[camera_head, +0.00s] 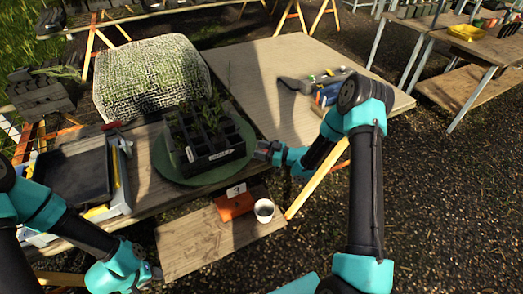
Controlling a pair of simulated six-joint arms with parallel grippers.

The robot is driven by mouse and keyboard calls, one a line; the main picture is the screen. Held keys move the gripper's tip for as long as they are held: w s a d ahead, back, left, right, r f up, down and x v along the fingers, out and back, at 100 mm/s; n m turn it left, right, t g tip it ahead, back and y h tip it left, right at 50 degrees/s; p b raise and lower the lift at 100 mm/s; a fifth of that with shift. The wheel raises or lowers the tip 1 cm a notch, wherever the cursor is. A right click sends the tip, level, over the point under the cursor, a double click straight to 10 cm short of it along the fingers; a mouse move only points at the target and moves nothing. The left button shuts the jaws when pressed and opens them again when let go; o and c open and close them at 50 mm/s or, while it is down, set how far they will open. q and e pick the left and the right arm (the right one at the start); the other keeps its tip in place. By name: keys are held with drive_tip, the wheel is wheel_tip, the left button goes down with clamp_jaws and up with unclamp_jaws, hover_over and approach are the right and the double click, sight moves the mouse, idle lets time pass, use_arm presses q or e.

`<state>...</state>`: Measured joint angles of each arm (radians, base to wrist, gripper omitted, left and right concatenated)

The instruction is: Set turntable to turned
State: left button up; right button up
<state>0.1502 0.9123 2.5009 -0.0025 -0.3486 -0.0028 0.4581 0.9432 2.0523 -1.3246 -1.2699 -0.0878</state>
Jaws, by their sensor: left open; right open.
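The turntable (163,168) is a round green disc on the wooden bench. A black plant tray (222,159) with green seedlings in its cells stands on it, a small white label on its front side. My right gripper (262,149) is beside the right edge of the turntable, close to the tray's right corner. It is small in the picture, and I cannot tell whether it touches the tray or disc. My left gripper (155,272) is low at the left, in front of the bench and away from the turntable.
A lower wooden shelf (190,243) holds an orange block (234,207) with a number card and a white cup (264,210). A dark tray (75,172) lies left of the turntable. A mesh-covered mound (150,75) stands behind. Tools (328,92) lie on the bench at right.

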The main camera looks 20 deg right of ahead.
drive_tip(key=shift+c, duration=0.5)
clamp_jaws()
drive_tip(key=shift+a, duration=0.1)
